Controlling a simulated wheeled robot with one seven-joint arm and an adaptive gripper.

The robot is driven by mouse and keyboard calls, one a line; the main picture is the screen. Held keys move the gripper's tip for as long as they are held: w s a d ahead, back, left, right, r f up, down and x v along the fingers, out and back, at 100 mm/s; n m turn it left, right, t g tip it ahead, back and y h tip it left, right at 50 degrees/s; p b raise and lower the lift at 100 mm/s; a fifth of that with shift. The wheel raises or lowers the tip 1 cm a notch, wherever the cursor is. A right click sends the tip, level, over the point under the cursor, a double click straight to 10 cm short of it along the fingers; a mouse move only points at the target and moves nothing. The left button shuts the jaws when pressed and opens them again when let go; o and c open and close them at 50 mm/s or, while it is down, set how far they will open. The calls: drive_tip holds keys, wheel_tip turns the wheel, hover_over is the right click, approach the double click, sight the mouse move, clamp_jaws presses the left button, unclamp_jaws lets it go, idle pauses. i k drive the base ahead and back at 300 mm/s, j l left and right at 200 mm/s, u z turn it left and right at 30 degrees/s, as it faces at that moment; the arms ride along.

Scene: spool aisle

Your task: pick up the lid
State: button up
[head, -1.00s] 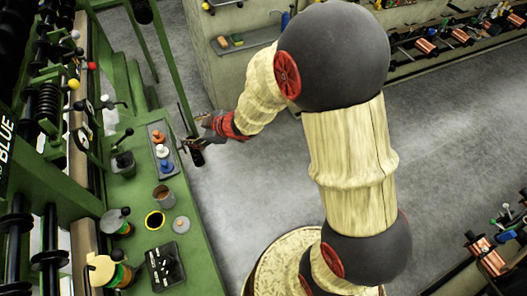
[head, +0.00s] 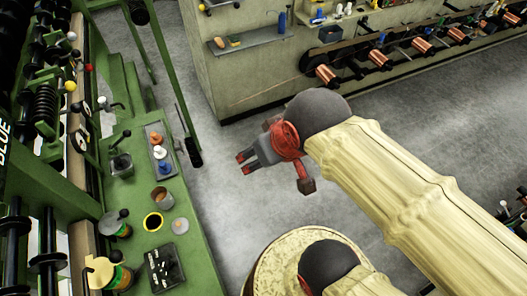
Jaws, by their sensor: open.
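A small round grey disc with a raised middle, which looks like the lid (head: 181,225), lies flat on the green bench (head: 205,262). My gripper (head: 243,164) is open and empty, held over the grey floor to the right of the bench. Its fingers point left, and it is apart from the lid. Nothing hides the lid.
A grey tray (head: 159,160) holds orange, white and blue knobbed pieces. A black box (head: 166,268) with small white marks sits near the front. Green posts (head: 165,70) rise by the bench's far end. Shelves with copper spools (head: 326,75) line the back.

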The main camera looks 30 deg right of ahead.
sight(180, 226)
drive_tip(key=j+u, duration=0.15)
drive_tip(key=u, duration=0.3)
drive_tip(key=k+j+u, duration=0.1)
drive_tip(key=u, duration=0.3)
drive_tip(key=j, duration=0.1)
